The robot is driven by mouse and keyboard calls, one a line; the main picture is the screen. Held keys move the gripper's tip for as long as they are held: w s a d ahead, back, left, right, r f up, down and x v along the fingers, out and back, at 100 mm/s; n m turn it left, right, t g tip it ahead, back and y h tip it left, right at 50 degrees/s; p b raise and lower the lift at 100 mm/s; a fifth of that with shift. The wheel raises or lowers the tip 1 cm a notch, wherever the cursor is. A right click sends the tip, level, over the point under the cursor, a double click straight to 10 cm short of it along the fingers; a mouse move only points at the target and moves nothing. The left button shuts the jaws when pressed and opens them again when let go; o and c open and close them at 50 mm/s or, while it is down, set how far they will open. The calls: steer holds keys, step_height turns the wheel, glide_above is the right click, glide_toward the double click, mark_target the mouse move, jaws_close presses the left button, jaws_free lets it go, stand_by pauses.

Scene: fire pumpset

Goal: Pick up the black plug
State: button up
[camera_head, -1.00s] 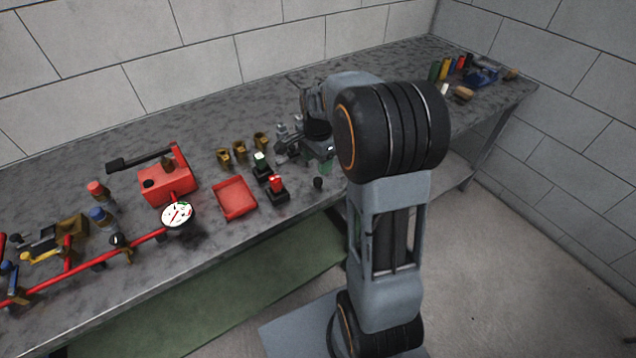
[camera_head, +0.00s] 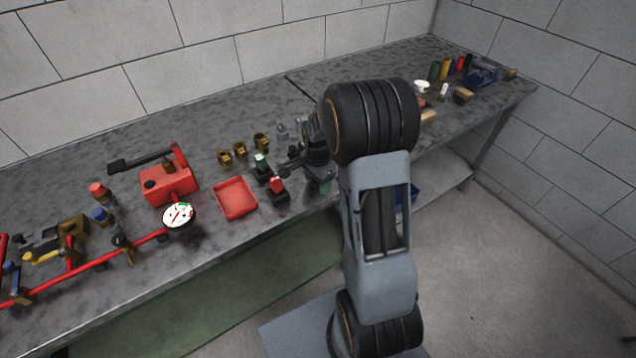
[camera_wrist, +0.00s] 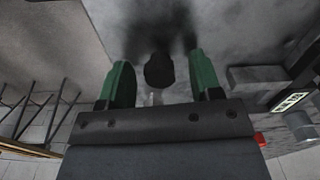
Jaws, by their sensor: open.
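The black plug (camera_wrist: 159,70) shows in the wrist view as a small dark round piece on the grey bench top. It lies between the two green fingers of my gripper (camera_wrist: 160,82), with a gap on each side. My gripper is open, and neither finger visibly touches the plug. In the head view my gripper (camera_head: 318,180) is low over the front edge of the bench, partly behind my arm. The plug is hidden there by my gripper.
Left of my gripper stand a red switch (camera_head: 277,186) and a green switch (camera_head: 261,164) on black bases. A red tray (camera_head: 235,213), brass fittings (camera_head: 240,151) and a red pump box (camera_head: 167,184) are further left. The bench's front edge (camera_wrist: 112,42) is close by.

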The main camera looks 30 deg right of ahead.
steer(key=c, duration=1)
steer(key=shift+c, duration=0.2)
steer(key=shift+r, duration=0.1)
